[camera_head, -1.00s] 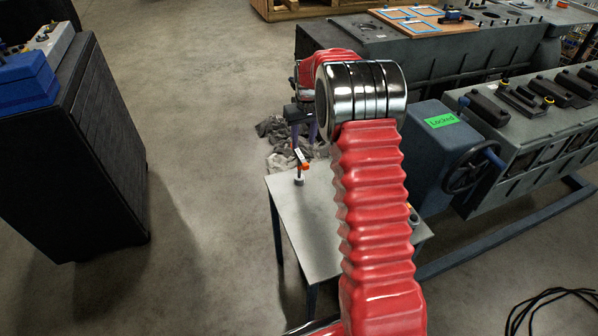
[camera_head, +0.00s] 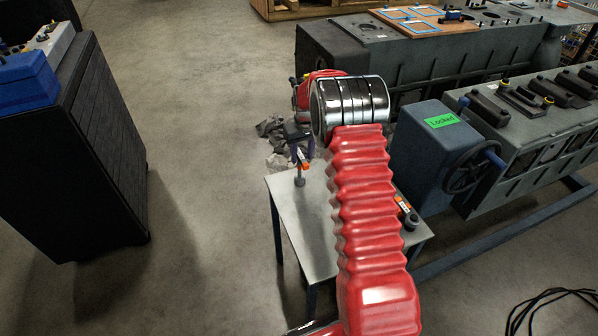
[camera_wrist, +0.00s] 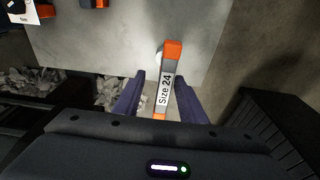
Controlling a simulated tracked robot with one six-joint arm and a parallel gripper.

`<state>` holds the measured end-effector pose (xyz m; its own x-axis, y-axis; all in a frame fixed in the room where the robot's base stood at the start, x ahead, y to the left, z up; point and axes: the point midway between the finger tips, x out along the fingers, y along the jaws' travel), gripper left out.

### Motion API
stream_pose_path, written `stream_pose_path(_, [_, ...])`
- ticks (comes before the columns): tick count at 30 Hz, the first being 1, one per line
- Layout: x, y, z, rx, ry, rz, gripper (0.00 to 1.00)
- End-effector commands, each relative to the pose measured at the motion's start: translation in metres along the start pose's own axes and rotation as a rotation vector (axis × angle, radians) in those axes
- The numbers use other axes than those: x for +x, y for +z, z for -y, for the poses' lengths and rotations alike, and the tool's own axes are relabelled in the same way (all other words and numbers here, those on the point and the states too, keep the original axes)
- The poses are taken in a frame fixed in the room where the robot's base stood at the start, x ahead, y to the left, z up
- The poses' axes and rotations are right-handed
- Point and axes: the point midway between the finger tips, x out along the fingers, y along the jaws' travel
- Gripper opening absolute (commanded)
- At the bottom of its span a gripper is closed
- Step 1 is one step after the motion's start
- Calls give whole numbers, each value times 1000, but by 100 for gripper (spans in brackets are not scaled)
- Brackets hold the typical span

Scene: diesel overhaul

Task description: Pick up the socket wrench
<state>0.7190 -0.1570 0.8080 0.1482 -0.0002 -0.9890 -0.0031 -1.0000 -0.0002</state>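The socket wrench stands on the small grey table (camera_head: 312,232) near its far left corner, with an orange and dark handle (camera_head: 303,163) above a grey socket end. In the wrist view the wrench (camera_wrist: 166,88) shows a white "Size 24" label and orange ends, and it lies between my two fingers. My gripper (camera_wrist: 158,98) has its purple fingers apart, with a visible gap between the left finger and the wrench. The wrench appears nearer the right finger; I cannot tell whether they touch. In the head view my gripper (camera_head: 298,142) is just above and behind the wrench, partly hidden by my arm.
Another orange-marked tool (camera_head: 407,213) stands at the table's right side, partly behind my arm. A blue-grey machine with a handwheel (camera_head: 472,170) is to the right. A dark cabinet (camera_head: 75,160) is at left. Grey rags (camera_head: 272,128) lie on the floor behind the table.

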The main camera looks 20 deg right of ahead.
Motion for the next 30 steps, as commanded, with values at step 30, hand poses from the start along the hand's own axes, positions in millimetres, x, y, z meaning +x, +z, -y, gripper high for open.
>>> stream_pose_path(30, [57, -2, 6, 1, 1, -1, 38])
